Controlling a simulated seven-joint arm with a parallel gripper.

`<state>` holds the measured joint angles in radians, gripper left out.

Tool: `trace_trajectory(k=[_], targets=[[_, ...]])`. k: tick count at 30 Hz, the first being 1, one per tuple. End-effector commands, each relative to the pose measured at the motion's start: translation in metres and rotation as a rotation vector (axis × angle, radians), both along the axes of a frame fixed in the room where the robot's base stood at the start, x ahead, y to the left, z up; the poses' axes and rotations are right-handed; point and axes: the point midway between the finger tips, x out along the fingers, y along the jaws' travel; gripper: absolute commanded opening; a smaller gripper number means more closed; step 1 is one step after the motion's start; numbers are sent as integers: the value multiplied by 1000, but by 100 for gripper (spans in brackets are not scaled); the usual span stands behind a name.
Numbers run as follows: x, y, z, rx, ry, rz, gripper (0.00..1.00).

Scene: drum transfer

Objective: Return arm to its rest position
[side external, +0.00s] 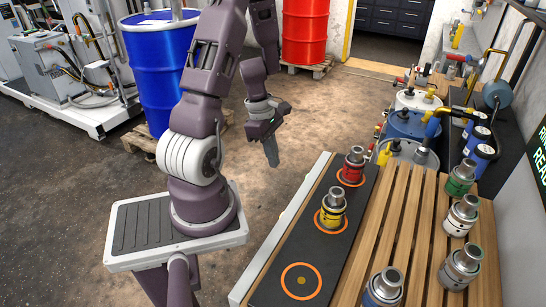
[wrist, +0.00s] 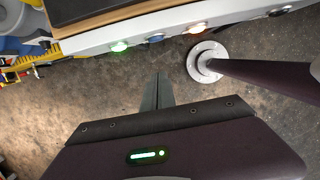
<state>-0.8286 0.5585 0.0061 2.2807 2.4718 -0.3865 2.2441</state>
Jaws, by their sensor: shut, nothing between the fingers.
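My gripper (side external: 271,152) hangs over the bare floor, left of the work table and apart from it. Its fingers point down, are together and hold nothing. In the wrist view the fingers (wrist: 158,92) show as one dark closed pair above the brown floor. My arm rises from its pedestal, bends over at the top and comes down to the gripper.
The slatted table (side external: 395,235) on the right has a black mat (side external: 330,237) with a yellow-banded fitting (side external: 332,209), a red-banded fitting (side external: 352,166) and an empty orange ring (side external: 301,281). Several fittings stand on the slats. A blue drum (side external: 158,70) and a red drum (side external: 304,35) stand behind.

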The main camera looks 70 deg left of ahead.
Motion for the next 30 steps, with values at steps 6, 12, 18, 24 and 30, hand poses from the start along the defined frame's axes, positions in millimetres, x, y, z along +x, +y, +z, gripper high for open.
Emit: trace_trajectory(k=[6, 12, 18, 24, 30], targets=[[0, 0, 0, 0, 0, 0, 0], [57, 10, 50, 102, -172, 483, 0], [91, -15, 186, -250, -631, 1799, 0], [17, -124, 227, 1105, 340, -2873, 0], [-40, -220, 229, 907, -267, -2315, 0]])
